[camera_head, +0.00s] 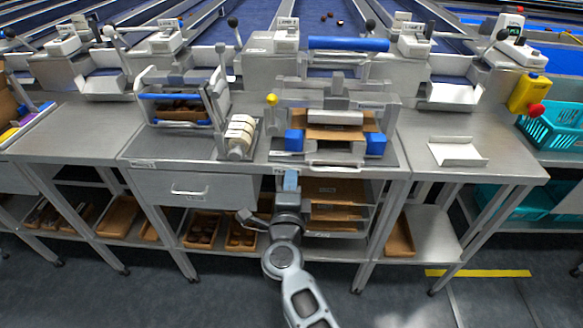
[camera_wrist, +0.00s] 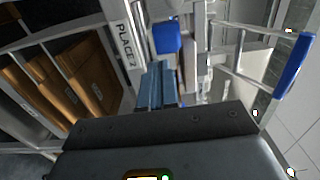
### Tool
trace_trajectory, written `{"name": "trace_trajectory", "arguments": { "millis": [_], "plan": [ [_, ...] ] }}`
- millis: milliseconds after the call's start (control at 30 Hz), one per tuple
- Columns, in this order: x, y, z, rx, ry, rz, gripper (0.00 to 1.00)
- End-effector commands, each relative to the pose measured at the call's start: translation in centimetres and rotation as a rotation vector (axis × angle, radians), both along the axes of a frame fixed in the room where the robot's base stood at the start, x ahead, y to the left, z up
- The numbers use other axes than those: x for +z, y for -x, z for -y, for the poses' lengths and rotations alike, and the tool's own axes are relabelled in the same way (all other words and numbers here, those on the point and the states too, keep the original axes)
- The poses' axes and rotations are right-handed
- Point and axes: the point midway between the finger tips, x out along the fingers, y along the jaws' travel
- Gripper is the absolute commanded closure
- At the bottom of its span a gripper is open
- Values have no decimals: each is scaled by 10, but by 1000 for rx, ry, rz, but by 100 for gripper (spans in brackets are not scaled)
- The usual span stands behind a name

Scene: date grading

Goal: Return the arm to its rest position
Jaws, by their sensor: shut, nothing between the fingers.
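My gripper (camera_head: 291,181) is in front of the metal bench (camera_head: 130,150), near its front edge and below the machine with blue blocks. Its blue-grey fingers are closed together with nothing held. In the wrist view the fingers (camera_wrist: 156,84) point toward the bench edge, beside a label strip (camera_wrist: 123,45). My arm comes up from the bottom of the head view.
Right of the gripper, an open shelf holds flat brown cartons (camera_head: 334,190); they also show in the wrist view (camera_wrist: 90,75). A closed drawer (camera_head: 207,188) is at left. Wooden trays (camera_head: 200,229) sit on the lower shelf. The floor in front (camera_head: 130,300) is clear.

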Motion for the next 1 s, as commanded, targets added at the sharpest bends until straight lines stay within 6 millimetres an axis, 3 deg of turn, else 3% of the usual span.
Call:
{"name": "trace_trajectory", "arguments": {
  "millis": [133,300,667,767,867,1000],
  "plan": [
    [0,26,-1,3,2,-1,100],
    [0,45,0,0,1,1,100],
    [-2,55,6,-2,16,5,100],
    [-7,67,29,-9,73,20,100],
    [-14,90,66,-15,174,48,100],
    [-19,135,119,-17,351,81,100]
  ]
}}
